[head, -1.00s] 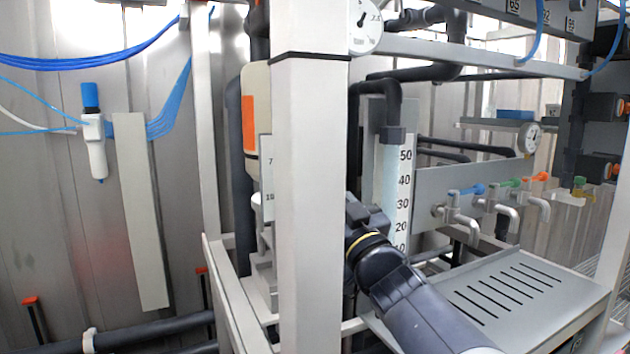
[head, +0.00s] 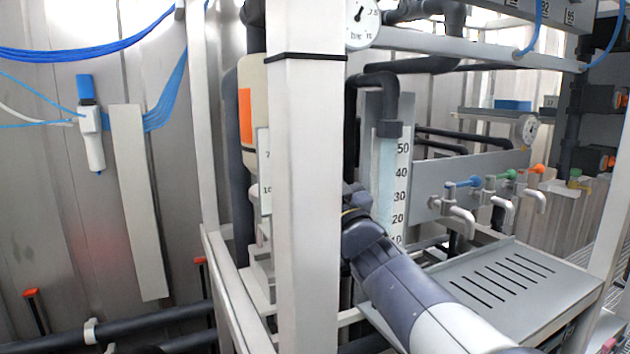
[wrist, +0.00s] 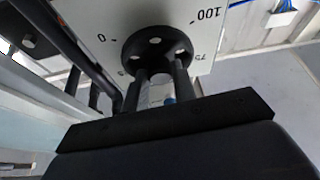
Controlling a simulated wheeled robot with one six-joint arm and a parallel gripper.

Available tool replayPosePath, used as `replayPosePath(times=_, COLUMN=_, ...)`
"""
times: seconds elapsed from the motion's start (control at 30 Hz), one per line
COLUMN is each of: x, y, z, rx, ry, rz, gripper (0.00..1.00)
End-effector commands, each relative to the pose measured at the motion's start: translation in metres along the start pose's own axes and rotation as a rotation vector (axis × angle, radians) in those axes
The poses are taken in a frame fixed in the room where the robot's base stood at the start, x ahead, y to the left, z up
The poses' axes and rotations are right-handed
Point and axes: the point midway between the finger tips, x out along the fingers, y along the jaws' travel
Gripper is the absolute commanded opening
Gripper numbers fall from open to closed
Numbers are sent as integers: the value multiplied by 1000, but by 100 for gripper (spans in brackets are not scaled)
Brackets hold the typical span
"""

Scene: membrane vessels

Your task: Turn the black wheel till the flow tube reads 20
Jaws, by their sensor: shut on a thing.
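The black wheel (wrist: 168,36) is in the wrist view, in front of a white dial plate (wrist: 190,38) with marks including 0, 75 and 100. It is a round disc with pale holes. My gripper (wrist: 161,72) has its two dark fingers at the wheel's near rim and is shut on it. The head view hides the wheel behind the white post and my arm. The clear flow tube (head: 386,180) stands upright in the head view, with a scale (head: 401,180) showing 10 to 50. I cannot make out a float, and my arm covers the tube's lower end.
A white upright post (head: 306,200) stands just left of my arm. A grey slotted shelf (head: 535,300) lies to the right. Several small taps with coloured handles (head: 465,182) sit on a panel behind it. A round gauge (head: 362,22) hangs above.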

Motion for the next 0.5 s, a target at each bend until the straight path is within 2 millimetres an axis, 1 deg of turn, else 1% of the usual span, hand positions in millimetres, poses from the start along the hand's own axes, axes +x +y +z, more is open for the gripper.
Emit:
replayPosePath(times=0.03, x=0, y=0, z=0, rx=0, ry=0, rz=0, gripper=16)
replayPosePath(times=0.2, x=0, y=0, z=0, rx=0, ry=0, rz=0, gripper=3)
replayPosePath(times=0.37, x=0, y=1, z=0, rx=-36, ry=1, rz=-14, gripper=3)
replayPosePath(times=0.5, x=0, y=2, z=0, rx=-138, ry=0, rz=-55, gripper=3)
